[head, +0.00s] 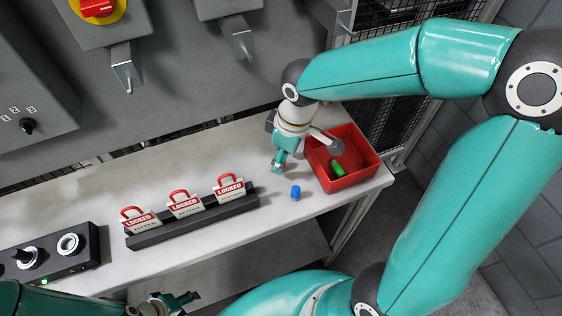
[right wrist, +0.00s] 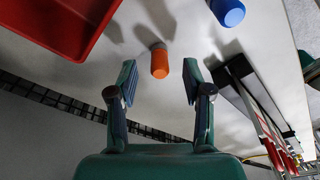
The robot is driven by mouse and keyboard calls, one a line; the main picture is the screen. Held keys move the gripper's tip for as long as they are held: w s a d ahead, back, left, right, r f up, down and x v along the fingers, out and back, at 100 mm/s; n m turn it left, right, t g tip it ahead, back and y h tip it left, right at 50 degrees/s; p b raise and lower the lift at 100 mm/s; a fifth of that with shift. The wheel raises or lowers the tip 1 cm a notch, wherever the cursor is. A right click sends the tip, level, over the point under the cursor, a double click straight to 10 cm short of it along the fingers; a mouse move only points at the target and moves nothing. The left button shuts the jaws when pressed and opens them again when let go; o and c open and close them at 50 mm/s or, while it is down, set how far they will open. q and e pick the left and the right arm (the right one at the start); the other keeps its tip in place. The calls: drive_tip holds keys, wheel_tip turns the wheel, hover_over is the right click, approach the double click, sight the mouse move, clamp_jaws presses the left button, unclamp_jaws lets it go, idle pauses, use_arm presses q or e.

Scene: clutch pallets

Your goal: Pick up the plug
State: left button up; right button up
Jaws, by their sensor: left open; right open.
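No plug is marked as such; several small capped cylinders are in view. An orange one (right wrist: 160,62) is on the white bench in the right wrist view, between and beyond my right gripper's fingertips (right wrist: 158,84). That gripper is open and empty, above the bench beside the red bin in the head view (head: 278,167). There it hides the orange piece. A blue one (head: 295,192) stands on the bench, also in the right wrist view (right wrist: 228,11). A green one (head: 337,169) lies in the bin. My left gripper (head: 184,298) is open, low at the bottom edge.
The red bin (head: 360,183) is at the bench's right end. A black rack (head: 195,222) holds several red-and-white LOCKED tags (head: 185,204). A dark control box (head: 50,254) is at left. Grey cabinets with metal hasps (head: 127,78) rise behind. The bench (head: 250,150) is clear behind the rack.

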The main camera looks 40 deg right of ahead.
drive_tip(key=shift+w+a+f, duration=0.1)
drive_tip(key=shift+w+f, duration=0.1)
drive_tip(key=shift+f, duration=1.2)
drive_tip(key=c, duration=0.9)
clamp_jaws()
drive_tip(key=shift+r, duration=0.1)
